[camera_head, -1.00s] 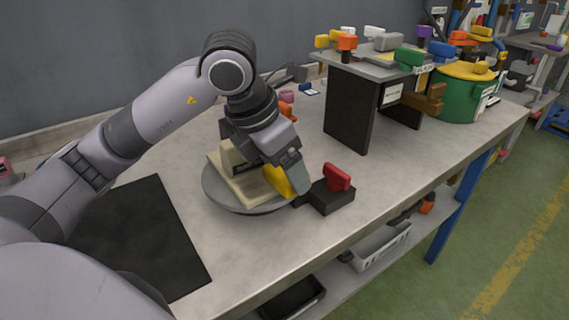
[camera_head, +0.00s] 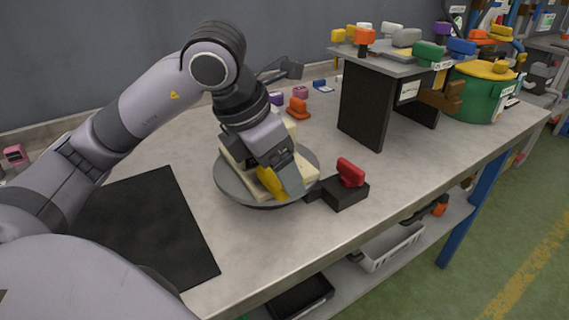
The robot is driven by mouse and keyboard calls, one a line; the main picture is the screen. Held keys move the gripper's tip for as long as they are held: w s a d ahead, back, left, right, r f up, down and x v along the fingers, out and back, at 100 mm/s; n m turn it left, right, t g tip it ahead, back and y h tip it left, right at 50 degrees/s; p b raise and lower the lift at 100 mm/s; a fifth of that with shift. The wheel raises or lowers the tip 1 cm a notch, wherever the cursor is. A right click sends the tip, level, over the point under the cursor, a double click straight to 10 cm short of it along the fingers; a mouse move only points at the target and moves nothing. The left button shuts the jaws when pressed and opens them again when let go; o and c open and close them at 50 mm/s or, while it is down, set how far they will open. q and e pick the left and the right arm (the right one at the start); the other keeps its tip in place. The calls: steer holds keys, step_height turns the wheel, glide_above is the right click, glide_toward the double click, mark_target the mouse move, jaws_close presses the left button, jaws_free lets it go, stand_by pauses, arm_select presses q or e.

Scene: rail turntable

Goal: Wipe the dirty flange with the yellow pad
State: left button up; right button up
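My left gripper (camera_head: 281,184) comes in from the left and reaches down over the round grey turntable (camera_head: 236,187). It is shut on the yellow pad (camera_head: 270,183), which shows beside the grey finger, low over the turntable's front part. A cream block-like part (camera_head: 304,168), which seems to be the flange piece, sits on the turntable, largely hidden behind my gripper. I cannot make out the dirt, or whether the pad touches the part. My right gripper is not in view.
A black base with a red handle (camera_head: 350,172) stands right of the turntable. A black mat (camera_head: 150,225) lies at the left. A raised shelf (camera_head: 365,105) with several coloured blocks and a green pot (camera_head: 478,95) stand at the back right. The table front between is clear.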

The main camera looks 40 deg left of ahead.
arm_select(q)
steer(key=shift+s+a, duration=0.1)
steer(key=shift+s, duration=0.1)
steer(key=shift+s+a+f+b, duration=0.1)
steer(key=shift+s+a+b, duration=0.25)
steer(key=shift+s, duration=0.55)
steer(key=shift+w, duration=0.1)
steer(key=shift+w+d, duration=0.25)
steer(key=shift+w, duration=0.2)
steer(key=shift+w+d, duration=0.1)
steer(key=shift+w, duration=0.25)
